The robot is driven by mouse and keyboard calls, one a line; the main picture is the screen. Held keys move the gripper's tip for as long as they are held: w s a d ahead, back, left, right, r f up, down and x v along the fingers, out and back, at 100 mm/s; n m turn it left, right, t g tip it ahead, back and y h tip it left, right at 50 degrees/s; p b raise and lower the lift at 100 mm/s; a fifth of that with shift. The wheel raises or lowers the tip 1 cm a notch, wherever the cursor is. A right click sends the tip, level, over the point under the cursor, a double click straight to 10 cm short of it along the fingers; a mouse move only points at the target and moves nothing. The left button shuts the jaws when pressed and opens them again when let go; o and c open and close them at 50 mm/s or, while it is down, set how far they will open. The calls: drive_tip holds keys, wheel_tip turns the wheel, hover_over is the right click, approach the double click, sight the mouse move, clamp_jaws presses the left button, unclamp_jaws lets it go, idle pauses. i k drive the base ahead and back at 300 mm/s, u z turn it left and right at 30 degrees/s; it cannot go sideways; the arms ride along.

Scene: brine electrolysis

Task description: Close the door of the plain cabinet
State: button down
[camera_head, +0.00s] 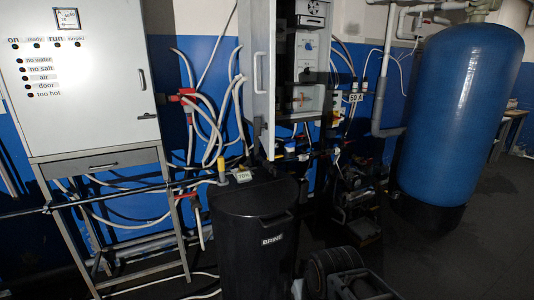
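The plain cabinet (313,48) is the tall grey one in the upper middle, mounted against the wall. Its door (262,35) stands open, swung out on the left side and seen at a steep angle. A vertical handle (256,72) shows on the door. Switchgear and wiring are visible inside the cabinet. The cabinet's top is cut off by the picture edge.
A black brine tank (250,240) stands in front, below the open door. A labelled cabinet (85,110) is shut at left. A large blue tank (455,110) stands at right.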

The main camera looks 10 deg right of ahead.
sight(263, 12)
drive_tip(key=u, duration=1.1)
drive_tip(key=i, duration=1.05)
drive_tip(key=u, duration=0.1)
